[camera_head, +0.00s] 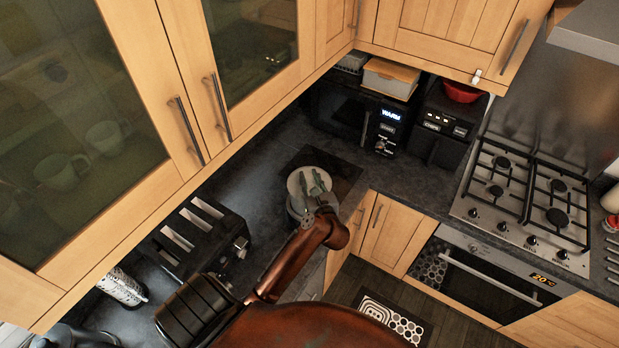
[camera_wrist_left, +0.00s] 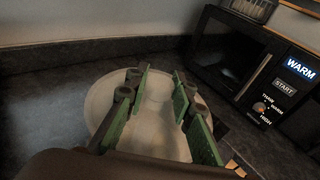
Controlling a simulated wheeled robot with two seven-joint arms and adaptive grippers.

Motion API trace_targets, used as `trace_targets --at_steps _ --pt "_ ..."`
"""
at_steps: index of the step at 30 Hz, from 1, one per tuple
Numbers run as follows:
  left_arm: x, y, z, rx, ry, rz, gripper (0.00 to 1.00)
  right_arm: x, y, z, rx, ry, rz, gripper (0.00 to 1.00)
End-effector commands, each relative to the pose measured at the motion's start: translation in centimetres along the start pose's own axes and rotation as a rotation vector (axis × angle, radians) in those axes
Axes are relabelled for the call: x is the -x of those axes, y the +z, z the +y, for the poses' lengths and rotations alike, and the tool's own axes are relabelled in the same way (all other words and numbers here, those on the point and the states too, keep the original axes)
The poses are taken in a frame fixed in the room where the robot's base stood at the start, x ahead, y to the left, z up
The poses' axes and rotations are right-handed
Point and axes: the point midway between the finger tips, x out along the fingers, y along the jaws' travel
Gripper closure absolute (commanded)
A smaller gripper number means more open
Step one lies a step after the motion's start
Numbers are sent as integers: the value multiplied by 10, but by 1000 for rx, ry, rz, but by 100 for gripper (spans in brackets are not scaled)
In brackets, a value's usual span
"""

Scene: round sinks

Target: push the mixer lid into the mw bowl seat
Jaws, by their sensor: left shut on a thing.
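The mixer lid, a pale round piece (camera_head: 294,184), is over the counter in the middle of the head view. It also fills the lower middle of the left wrist view (camera_wrist_left: 155,128). My left gripper (camera_head: 311,182) reaches it from above. In the left wrist view its green-padded fingers (camera_wrist_left: 158,88) stand apart on either side of a pale raised part of the lid and hold it. A greyish rounded body (camera_head: 293,208) shows just below the lid, perhaps the bowl; its seat is hidden. I cannot tell whether lid and bowl touch. My right gripper is not in view.
A black microwave (camera_head: 344,112) reading WARM stands behind the lid, a wooden-topped box (camera_head: 390,78) on it. A black toaster (camera_head: 205,232) stands left. Wall cabinets (camera_head: 250,60) overhang the counter. A gas hob (camera_head: 525,195) is right. Dark counter is clear around the lid.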

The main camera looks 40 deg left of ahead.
Motion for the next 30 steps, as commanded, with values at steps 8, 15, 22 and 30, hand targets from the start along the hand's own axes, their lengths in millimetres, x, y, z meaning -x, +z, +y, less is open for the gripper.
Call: trace_targets --at_steps 8,15,22,30 --pt "0 0 0 0 0 0 100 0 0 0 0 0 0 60" --pt "0 0 0 0 0 0 74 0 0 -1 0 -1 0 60" --pt "0 0 0 0 0 0 58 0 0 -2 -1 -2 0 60" --pt "0 0 0 0 0 1 57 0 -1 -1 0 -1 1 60"
